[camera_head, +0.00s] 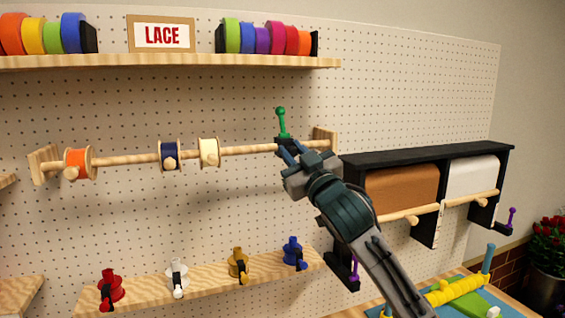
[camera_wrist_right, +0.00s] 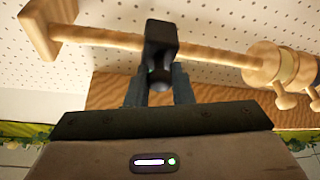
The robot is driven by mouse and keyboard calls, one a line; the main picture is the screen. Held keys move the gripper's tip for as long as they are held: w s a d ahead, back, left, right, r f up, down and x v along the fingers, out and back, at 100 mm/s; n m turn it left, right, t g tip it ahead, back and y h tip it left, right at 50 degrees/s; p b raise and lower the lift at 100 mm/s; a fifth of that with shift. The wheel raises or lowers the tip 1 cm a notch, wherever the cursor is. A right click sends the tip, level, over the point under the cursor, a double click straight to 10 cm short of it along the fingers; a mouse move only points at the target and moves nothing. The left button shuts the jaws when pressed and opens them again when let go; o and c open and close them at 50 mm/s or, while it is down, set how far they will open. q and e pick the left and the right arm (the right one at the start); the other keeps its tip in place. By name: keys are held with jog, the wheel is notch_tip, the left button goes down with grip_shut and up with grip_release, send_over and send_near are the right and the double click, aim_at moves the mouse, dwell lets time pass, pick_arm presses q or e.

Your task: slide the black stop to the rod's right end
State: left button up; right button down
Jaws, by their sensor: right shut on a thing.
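The black stop (camera_head: 283,141) with its upright green handle (camera_head: 281,121) sits on the wooden rod (camera_head: 240,150), toward its right end. A stretch of bare rod lies between the stop and the right wooden end bracket (camera_head: 326,136). My right gripper (camera_head: 291,152) reaches it from below right and is shut on the stop. In the right wrist view the fingers (camera_wrist_right: 160,82) are on either side of the stop's lower part (camera_wrist_right: 160,45); the end bracket (camera_wrist_right: 47,22) is at upper left, apart from the stop. My left gripper is not in view.
Orange (camera_head: 77,164), navy (camera_head: 169,155) and cream (camera_head: 209,152) spools hang on the rod left of the stop. A black paper-roll holder (camera_head: 425,158) stands right of the bracket. A shelf with ribbon rolls (camera_head: 170,62) is above; a lower shelf (camera_head: 205,284) carries several coloured spools.

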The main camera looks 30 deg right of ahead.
jog(key=s+d+b, duration=0.1)
jog(key=d+b, duration=0.4)
jog(key=d, duration=0.1)
jog(key=shift+s, duration=0.2)
jog(key=shift+d, duration=0.1)
jog(key=c, duration=1.3)
grip_release()
jog(key=shift+s, duration=0.1)
jog(key=shift+o, duration=0.2)
jog(key=b+v, duration=1)
jog(key=b, duration=0.3)
jog(key=shift+s+f, duration=0.25)
jog(key=shift+s, duration=0.1)
